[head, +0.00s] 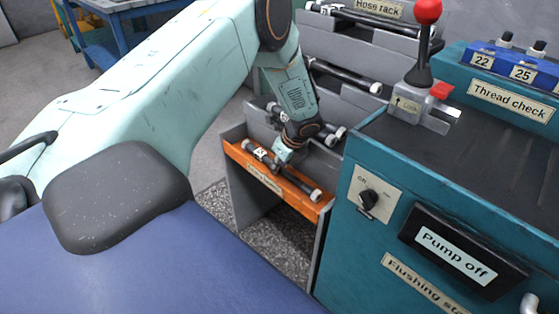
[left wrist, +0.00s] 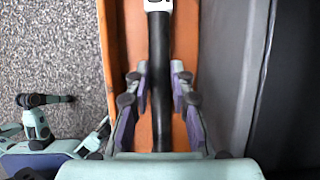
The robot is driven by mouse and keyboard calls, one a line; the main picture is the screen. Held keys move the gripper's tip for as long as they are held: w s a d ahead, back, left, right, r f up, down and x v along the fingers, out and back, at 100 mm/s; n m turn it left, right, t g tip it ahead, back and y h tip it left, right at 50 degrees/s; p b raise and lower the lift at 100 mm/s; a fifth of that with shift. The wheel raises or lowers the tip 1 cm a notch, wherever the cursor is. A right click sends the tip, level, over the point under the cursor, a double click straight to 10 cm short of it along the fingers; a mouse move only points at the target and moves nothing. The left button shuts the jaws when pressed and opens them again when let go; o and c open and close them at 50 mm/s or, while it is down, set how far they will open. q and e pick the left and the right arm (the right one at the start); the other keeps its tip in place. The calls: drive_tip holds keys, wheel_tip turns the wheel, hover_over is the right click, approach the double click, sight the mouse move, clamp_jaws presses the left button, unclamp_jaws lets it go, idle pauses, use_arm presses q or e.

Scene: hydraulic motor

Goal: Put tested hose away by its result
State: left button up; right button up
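A black hose (head: 290,178) with metal end fittings and a white marked tag lies along the orange-fronted bin (head: 268,180), low on the rack. The bin's label is too small to read. My left gripper (head: 285,153) reaches down over this bin. In the left wrist view its fingers (left wrist: 160,100) straddle the hose (left wrist: 160,60), one on each side. Narrow strips of orange show between the fingers and the hose, so they look open around it. Any contact at the tips is hard to judge. My right gripper is not in view.
A grey hose rack (head: 350,48) with more hoses on sloped tiers rises behind the bin. The teal flushing station (head: 440,190), with a red-knobbed lever (head: 427,40) and a "Pump off" sign (head: 455,256), stands close on the right. A blue workbench (head: 110,25) is at back left.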

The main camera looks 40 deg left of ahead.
use_arm(q)
drive_tip(key=o, duration=0.5)
drive_tip(key=v, duration=1.2)
idle(0.4)
